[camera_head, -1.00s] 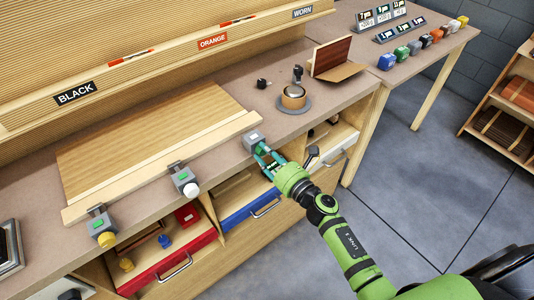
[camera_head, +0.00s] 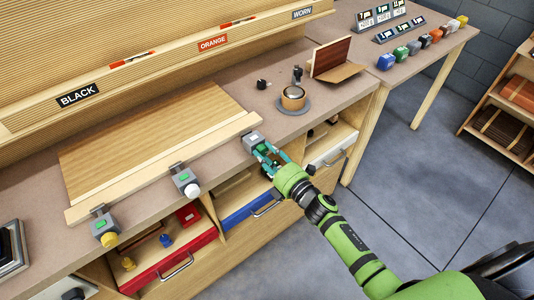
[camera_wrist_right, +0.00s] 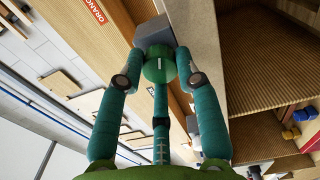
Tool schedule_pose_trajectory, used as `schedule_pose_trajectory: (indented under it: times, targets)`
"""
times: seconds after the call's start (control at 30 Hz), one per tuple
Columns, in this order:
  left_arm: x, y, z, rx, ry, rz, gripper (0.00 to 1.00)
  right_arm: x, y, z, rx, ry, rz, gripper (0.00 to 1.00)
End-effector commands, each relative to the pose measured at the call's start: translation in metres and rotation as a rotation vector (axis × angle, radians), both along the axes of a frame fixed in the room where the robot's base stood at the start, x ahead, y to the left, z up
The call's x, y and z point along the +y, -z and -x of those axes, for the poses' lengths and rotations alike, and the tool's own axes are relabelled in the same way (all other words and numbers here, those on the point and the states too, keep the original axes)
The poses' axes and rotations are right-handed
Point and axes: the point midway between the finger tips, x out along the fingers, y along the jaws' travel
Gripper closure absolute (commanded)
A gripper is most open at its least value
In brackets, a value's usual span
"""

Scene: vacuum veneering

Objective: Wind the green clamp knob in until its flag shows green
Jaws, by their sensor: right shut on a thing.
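The clamp with the green knob (camera_wrist_right: 158,66) has a grey body (camera_head: 253,141) at the right end of the pale wooden bar (camera_head: 170,166), on the bench's front edge. My right gripper (camera_head: 266,154) is shut on the green knob, its teal fingers on either side of it in the right wrist view. The fingers mostly hide the knob in the head view. The flag on this clamp is too small to read clearly. Two other clamps, with a white knob (camera_head: 192,190) and a yellow knob (camera_head: 109,239), show green flags. My left gripper is not in view.
A wooden panel (camera_head: 150,135) lies behind the bar. A round pot (camera_head: 292,98) stands on the bench to the right. Below the bench edge are open red (camera_head: 175,268) and blue (camera_head: 250,210) drawers.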

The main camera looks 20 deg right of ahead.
Motion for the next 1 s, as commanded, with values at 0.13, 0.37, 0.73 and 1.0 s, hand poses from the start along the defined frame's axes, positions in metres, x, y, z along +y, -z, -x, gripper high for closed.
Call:
schedule_pose_trajectory:
  times: [0.13,0.37,0.73,1.0]
  targets:
    - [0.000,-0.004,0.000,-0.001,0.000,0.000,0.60,0.002,0.003,0.002,0.056,-0.004,-0.131,0.99]
    - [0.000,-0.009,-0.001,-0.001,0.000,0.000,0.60,0.003,0.003,0.003,0.131,-0.004,-0.337,0.99]
    - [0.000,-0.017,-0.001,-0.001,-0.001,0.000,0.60,0.003,0.002,0.002,0.250,-0.004,-0.667,0.99]
    - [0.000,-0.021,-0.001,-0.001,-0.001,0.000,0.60,0.002,0.001,0.002,0.337,-0.003,-0.906,0.99]
